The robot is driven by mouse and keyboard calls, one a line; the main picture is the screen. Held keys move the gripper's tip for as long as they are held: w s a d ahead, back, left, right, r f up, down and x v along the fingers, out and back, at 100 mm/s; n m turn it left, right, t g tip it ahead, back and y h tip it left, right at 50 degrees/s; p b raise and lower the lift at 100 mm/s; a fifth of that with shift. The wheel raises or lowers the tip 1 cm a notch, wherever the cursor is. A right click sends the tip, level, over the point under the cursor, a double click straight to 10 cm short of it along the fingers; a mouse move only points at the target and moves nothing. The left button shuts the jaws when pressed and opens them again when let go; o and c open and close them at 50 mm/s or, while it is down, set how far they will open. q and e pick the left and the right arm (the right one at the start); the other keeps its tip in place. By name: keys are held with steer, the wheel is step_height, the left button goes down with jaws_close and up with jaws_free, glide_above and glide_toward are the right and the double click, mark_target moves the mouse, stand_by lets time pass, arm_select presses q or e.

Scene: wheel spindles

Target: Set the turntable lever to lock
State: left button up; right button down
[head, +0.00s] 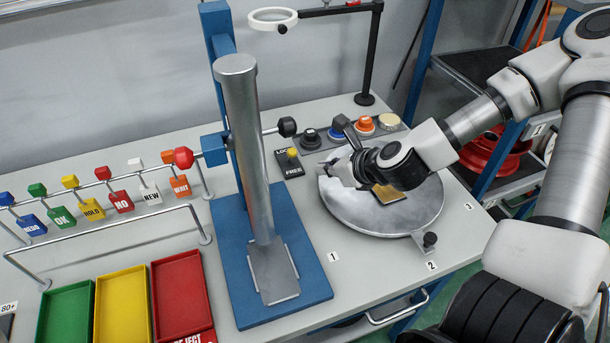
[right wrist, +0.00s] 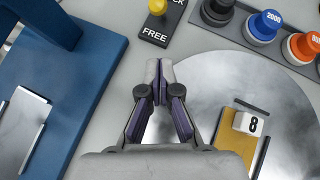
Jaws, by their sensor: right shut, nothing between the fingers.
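The turntable lever is a small yellow knob (head: 292,153) on a dark plate (head: 293,172) marked LOCK and FREE, left of the round metal turntable (head: 400,222). In the right wrist view the yellow knob (right wrist: 157,7) is at the top edge, with the FREE end of the plate nearer me. I cannot tell which end the lever is set to. My right gripper (head: 328,168) is over the turntable's left rim, apart from the lever. Its fingertips (right wrist: 160,68) are together and empty, short of the plate. My left gripper is out of view.
A blue press with a grey column (head: 245,150) stands left of the lever. A row of coloured knobs (head: 364,124) lies behind the turntable. A yellow plate with a white block marked 8 (right wrist: 247,122) sits on the turntable. Coloured trays (head: 122,308) are at the front left.

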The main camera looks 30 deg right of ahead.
mark_target(291, 156)
steer(key=b+x, duration=0.1)
steer(key=x, duration=0.2)
steer(key=shift+w+f, duration=0.1)
steer(key=shift+f, duration=0.2)
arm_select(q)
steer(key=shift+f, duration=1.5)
arm_select(e)
steer(key=shift+w+a+r, duration=0.15)
steer(key=shift+w, duration=0.55)
steer(key=shift+w+a+r, duration=0.15)
steer(key=shift+w+a, duration=0.05)
steer(key=shift+w, duration=0.45)
steer(key=shift+w+a+r, duration=0.15)
steer(key=shift+w+r, duration=0.05)
steer(key=shift+w, duration=0.5)
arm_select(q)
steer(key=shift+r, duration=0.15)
arm_select(e)
steer(key=shift+r, duration=0.15)
steer(key=shift+r, duration=0.1)
arm_select(q)
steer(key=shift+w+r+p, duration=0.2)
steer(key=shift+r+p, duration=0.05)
steer(key=shift+p, duration=0.05)
arm_select(e)
steer(key=shift+w+g, duration=0.2)
steer(key=shift+g, duration=0.1)
